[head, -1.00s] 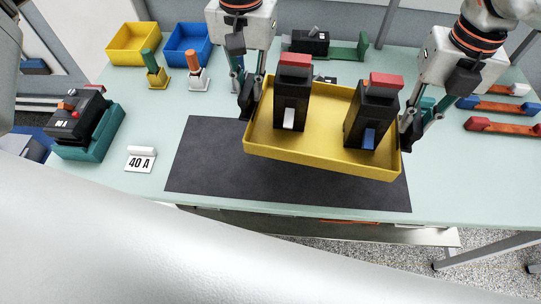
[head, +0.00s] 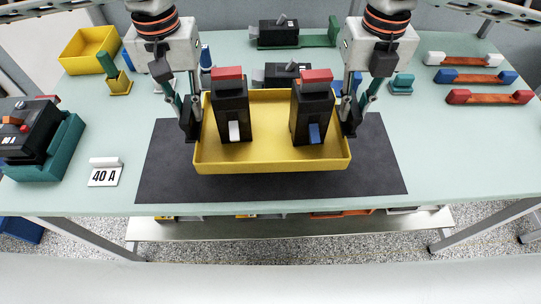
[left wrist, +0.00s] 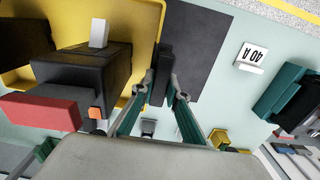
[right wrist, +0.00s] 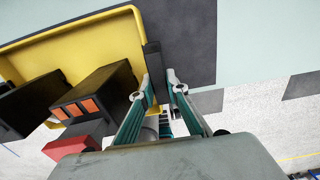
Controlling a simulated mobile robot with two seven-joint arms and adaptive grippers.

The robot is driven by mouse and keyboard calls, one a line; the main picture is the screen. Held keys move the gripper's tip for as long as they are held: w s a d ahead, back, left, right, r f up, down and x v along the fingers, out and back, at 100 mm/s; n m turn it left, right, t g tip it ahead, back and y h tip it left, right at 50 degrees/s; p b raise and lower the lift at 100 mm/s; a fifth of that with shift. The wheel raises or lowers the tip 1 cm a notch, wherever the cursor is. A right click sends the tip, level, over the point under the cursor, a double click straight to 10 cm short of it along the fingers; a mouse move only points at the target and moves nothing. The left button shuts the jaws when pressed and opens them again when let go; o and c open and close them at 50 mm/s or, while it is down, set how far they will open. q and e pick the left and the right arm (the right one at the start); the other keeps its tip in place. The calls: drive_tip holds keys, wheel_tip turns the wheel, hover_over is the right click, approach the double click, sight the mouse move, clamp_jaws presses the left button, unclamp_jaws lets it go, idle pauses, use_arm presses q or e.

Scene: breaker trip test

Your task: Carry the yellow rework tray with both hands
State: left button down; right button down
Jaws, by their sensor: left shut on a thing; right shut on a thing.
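The yellow rework tray (head: 272,161) is in the middle of the head view, over a dark mat, and looks level. I cannot tell its exact height. Two black breakers stand upright in it, both red-topped: one with a white lever (head: 232,112), one with a blue lever (head: 312,113). My left gripper (head: 190,118) is shut on the tray's left end; its fingers meet a dark upright piece there in the left wrist view (left wrist: 160,88). My right gripper (head: 349,115) is shut on the right end, also in the right wrist view (right wrist: 156,88).
The dark mat (head: 165,180) extends around the tray, with bare table to its right. A 40 A sign (head: 104,175) and a black device in a teal holder (head: 40,150) are at left. A yellow bin (head: 88,50) stands at back left. Red and blue-ended bars lie at right.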

sight(196, 130)
idle(0.3)
use_arm(q)
drive_tip(key=shift+f, duration=0.25)
use_arm(e)
drive_tip(key=shift+f, duration=0.25)
